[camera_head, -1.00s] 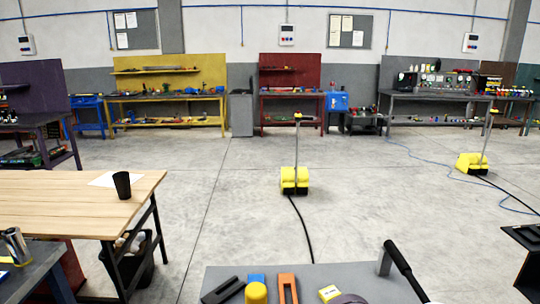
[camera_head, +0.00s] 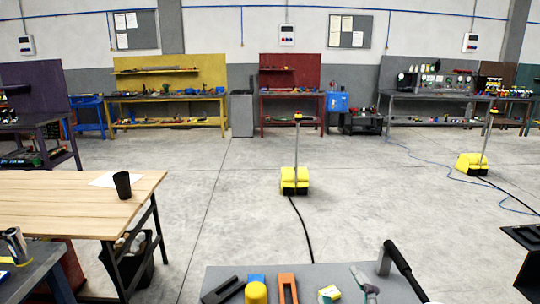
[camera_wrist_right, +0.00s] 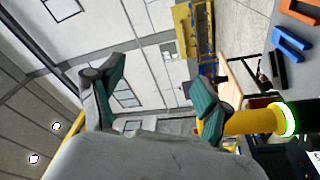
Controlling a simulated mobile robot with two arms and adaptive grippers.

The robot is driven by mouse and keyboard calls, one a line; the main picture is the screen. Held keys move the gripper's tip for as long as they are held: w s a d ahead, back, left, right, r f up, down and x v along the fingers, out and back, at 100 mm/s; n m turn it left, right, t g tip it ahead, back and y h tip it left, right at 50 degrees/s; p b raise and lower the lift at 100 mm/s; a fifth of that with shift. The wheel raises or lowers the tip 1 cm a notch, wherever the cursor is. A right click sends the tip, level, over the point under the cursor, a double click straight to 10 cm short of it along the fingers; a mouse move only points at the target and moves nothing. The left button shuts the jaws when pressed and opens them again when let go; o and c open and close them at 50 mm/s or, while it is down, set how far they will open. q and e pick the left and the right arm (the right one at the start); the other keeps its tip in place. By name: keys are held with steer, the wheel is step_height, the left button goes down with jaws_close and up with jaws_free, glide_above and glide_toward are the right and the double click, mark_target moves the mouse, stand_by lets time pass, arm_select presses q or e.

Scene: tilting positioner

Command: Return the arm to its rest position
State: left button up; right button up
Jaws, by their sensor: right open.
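My right gripper (camera_head: 365,285) shows at the bottom of the head view, over the grey tabletop (camera_head: 320,272), with its grey-green fingers in sight. In the right wrist view the two green-padded fingers of this gripper (camera_wrist_right: 155,92) stand wide apart with nothing between them. That view looks across the hall towards wall and ceiling. The rest of my right arm is below the head view's edge. My left gripper is in neither view.
A black-handled lever (camera_head: 400,262) rises at right. A wooden table (camera_head: 60,205) with a black cup (camera_head: 122,185) stands left.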

steer(key=s+d+f+m+g+h, duration=0.2)
steer(key=s+d+f+m+g, duration=0.15)
steer(key=f, duration=0.55)
steer(key=s+d+f+m+g+h, duration=0.25)
steer(key=f+m+g, duration=0.2)
steer(key=f, duration=0.45)
steer(key=s+d+f+m+g+y, duration=0.1)
steer(key=s+f+m+g, duration=0.1)
steer(key=s+f+g, duration=0.4)
steer(key=s+d+f+m+g, duration=0.15)
steer(key=s+f, duration=0.25)
steer(key=s, duration=0.5)
step_height(320, 180, down, 27)
steer(key=s+g, duration=0.2)
steer(key=s+d+f+b, duration=0.1)
steer(key=s+d+f, duration=0.1)
steer(key=s+f, duration=1.3)
steer(key=shift+s+d+f+g, duration=0.15)
steer(key=shift+s+f+g, duration=0.3)
steer(key=shift+f, duration=0.15)
steer(key=shift+n, duration=0.25)
